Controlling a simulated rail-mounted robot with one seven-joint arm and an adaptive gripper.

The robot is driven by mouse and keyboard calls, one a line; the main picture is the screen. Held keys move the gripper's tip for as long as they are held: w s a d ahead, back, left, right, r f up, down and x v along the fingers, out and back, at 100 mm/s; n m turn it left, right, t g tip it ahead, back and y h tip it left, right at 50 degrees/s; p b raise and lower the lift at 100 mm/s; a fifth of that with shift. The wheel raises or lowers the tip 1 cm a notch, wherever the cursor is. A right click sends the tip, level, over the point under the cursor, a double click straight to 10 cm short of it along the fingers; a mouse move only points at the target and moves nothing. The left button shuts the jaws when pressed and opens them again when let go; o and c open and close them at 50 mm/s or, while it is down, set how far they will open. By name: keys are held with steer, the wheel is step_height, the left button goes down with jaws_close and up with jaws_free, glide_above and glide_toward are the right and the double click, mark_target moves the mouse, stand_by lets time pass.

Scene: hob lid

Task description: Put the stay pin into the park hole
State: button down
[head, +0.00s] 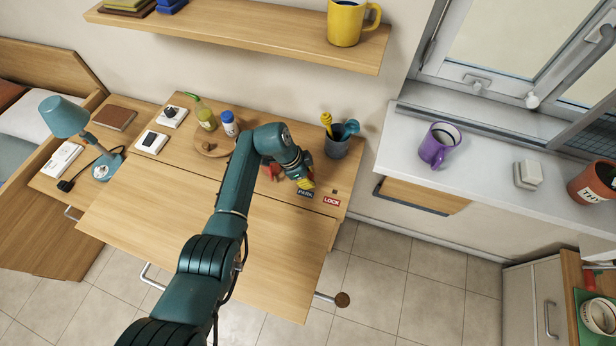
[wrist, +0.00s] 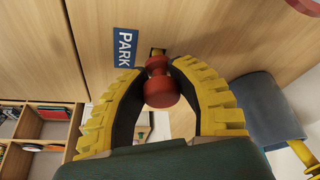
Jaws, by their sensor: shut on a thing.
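The stay pin (wrist: 162,88), red with a round knob, is between the yellow fingers of my gripper (wrist: 165,75) in the wrist view. My gripper is shut on it. The pin's far end points at a small brass-edged opening (wrist: 158,50) beside the blue PARK label (wrist: 124,47). I cannot tell whether its tip is inside the opening or just short of it. In the head view my gripper (head: 306,184) is low over the wooden top, just above the PARK label (head: 306,194). The pin is hidden there.
A red LOCK label (head: 331,201) is right of PARK. A dark cup with utensils (head: 337,146) stands behind my gripper. A red object (head: 271,171) lies left of it. Bottles (head: 229,123) stand farther left. The wooden panel (head: 150,215) is mostly clear.

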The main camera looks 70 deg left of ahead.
steer(key=shift+f+b, duration=0.6)
steer(key=shift+f, duration=0.2)
steer(key=c, duration=0.7)
jaws_free()
steer(key=shift+c, duration=0.2)
steer(key=v, duration=1.2)
